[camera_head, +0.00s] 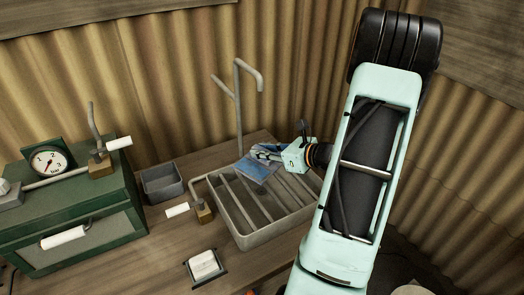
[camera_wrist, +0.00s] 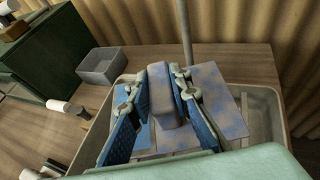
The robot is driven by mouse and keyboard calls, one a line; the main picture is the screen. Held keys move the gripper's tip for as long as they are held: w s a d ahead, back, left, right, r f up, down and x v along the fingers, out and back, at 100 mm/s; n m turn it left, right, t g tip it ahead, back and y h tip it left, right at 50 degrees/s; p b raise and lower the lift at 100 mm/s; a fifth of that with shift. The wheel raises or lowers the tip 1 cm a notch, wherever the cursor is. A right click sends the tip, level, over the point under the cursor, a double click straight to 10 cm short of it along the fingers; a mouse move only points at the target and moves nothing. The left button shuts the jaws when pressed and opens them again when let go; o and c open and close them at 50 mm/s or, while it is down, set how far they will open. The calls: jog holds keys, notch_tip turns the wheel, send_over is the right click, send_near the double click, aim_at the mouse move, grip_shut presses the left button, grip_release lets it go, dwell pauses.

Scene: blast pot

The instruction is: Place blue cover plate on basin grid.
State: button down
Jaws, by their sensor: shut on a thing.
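The blue cover plate (camera_head: 255,169) is a flat, mottled blue sheet at the far end of the basin. In the wrist view the plate (camera_wrist: 218,98) has a raised grey handle block (camera_wrist: 166,98) along its middle. My gripper (camera_head: 266,154) is shut on this handle, with one blue-padded finger on each side in the wrist view (camera_wrist: 167,88). The grey basin (camera_head: 268,238) is set in the wooden bench, with the bars of its grid (camera_head: 243,206) showing in front of the plate. The plate is over the grid; I cannot tell whether it touches it.
A bent grey pipe (camera_head: 238,110) stands behind the basin. A valve with a white handle (camera_head: 203,209) is left of the basin. A small grey bin (camera_head: 161,183) and a green cabinet with a gauge (camera_head: 49,160) stand farther left. A white switch (camera_head: 204,265) is in front.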

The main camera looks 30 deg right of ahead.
aim_at(261, 167)
jog(key=shift+w+a+r, duration=0.1)
jog(key=shift+w+r, duration=0.1)
jog(key=shift+w, duration=0.2)
jog(key=shift+f, duration=0.1)
jog(key=shift+f+b, duration=2.25)
jog(key=shift+f, duration=0.95)
jog(key=shift+f+b, duration=0.4)
jog(key=shift+f, duration=0.1)
jog(key=c, duration=1.7)
grip_release()
jog(key=shift+s, duration=0.1)
jog(key=shift+s+f, duration=0.15)
jog(key=shift+f, duration=0.2)
jog(key=v, duration=1.2)
jog(key=shift+r, duration=0.2)
jog(key=shift+a, duration=0.1)
